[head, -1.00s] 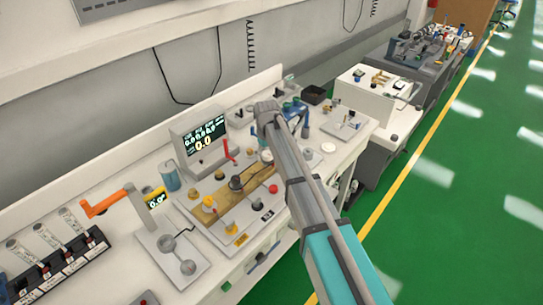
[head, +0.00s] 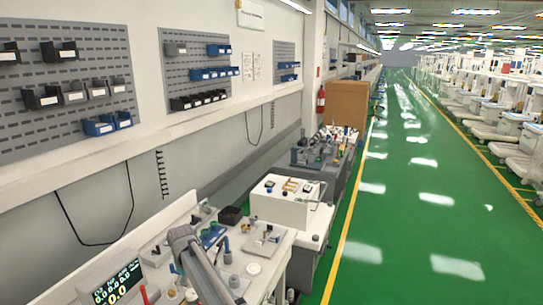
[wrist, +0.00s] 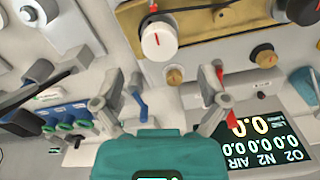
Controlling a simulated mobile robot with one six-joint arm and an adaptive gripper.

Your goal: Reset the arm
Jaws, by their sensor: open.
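My arm (head: 200,268) reaches in from the bottom of the head view, over the white workbench. In the wrist view my gripper (wrist: 161,85) is open, with its two grey fingers spread apart and nothing between them. Its teal body fills the bottom middle of that view. A gauge display (wrist: 262,130) with yellow and white digits lies close by the right finger. A knob with a white cap and red mark (wrist: 158,40) is beyond the fingertips. In the head view I cannot make out the fingers.
The display (head: 118,285) stands at lower left of the head view. A white cabinet (head: 282,207) and a grey cart (head: 325,172) stand farther along the wall. Wall panels (head: 195,70) carry small bins. The green floor (head: 400,240) right of the yellow line is clear nearby.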

